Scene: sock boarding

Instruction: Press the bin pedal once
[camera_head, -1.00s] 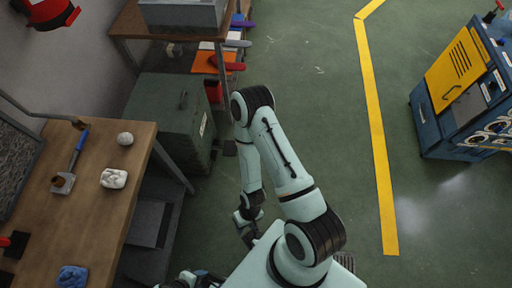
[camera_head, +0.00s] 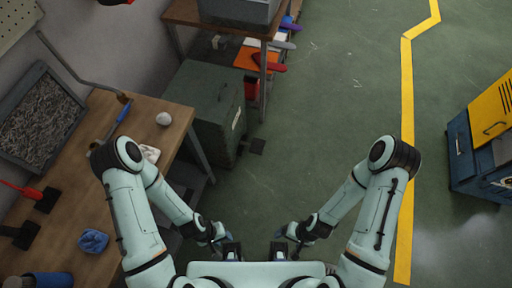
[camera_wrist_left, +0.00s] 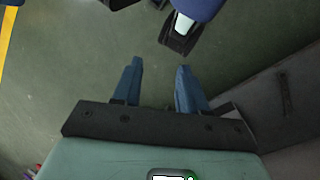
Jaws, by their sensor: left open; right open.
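The bin is a dark green metal box (camera_head: 208,112) standing on the floor beside the wooden bench. A small dark pedal (camera_head: 257,146) sticks out low from its right side. My left gripper (camera_head: 230,249) is low in front of my body, nearer to me than the pedal and apart from it. In the left wrist view its two blue fingers (camera_wrist_left: 158,80) are spread with only green floor between them. My right gripper (camera_head: 284,247) is to the right of the left one, also open and clear of the pedal. Its fingertips are hard to make out.
The wooden bench (camera_head: 72,190) on the left holds a tray of metal bits (camera_head: 38,118), a blue cloth (camera_head: 93,240) and tools. Another table (camera_head: 185,12) stands behind the bin. A blue and yellow cabinet (camera_head: 487,140) is at the right. The green floor between is open.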

